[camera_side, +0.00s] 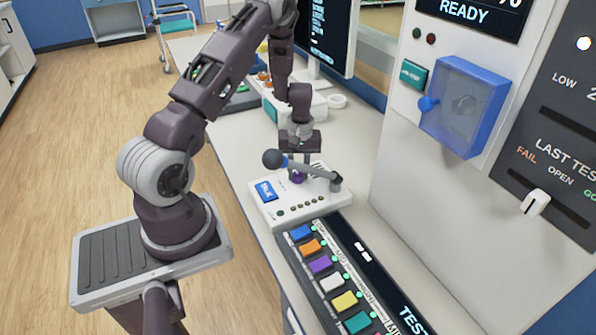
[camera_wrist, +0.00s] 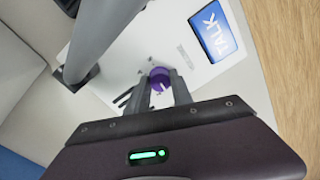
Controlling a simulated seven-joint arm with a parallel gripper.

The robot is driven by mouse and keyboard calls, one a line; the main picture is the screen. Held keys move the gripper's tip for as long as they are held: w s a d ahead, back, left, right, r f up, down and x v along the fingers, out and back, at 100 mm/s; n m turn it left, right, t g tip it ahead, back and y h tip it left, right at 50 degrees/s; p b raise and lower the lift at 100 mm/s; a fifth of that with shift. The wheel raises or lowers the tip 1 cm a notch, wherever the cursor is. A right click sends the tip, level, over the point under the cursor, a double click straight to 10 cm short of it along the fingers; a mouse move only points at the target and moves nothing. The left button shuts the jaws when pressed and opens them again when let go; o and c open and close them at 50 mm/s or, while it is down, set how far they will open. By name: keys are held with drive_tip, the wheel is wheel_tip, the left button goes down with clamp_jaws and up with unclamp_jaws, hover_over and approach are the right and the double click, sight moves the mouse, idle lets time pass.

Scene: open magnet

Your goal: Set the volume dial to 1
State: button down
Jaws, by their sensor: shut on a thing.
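The volume dial is a small purple knob with a pale pointer line on the white intercom box. It shows in the wrist view (camera_wrist: 160,79) between my fingertips and in the side view (camera_side: 298,178) under my gripper. My gripper (camera_side: 299,168) points down over the box, and its two fingers (camera_wrist: 164,88) are closed on the dial's sides. The white intercom box (camera_side: 267,212) carries a blue TALK button (camera_side: 265,191), also seen in the wrist view (camera_wrist: 213,32). The numbers around the dial are too small or hidden to read.
A grey gooseneck microphone (camera_side: 273,158) arches over the box close to my gripper. A panel of coloured buttons (camera_side: 332,283) lies in front. A tall white cabinet (camera_side: 420,215) with a blue clear cover (camera_side: 465,105) stands right. A monitor (camera_side: 325,35) stands behind.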

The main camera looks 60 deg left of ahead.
drive_tip(key=shift+n, duration=1.4)
drive_tip(key=c, duration=1.1)
unclamp_jaws()
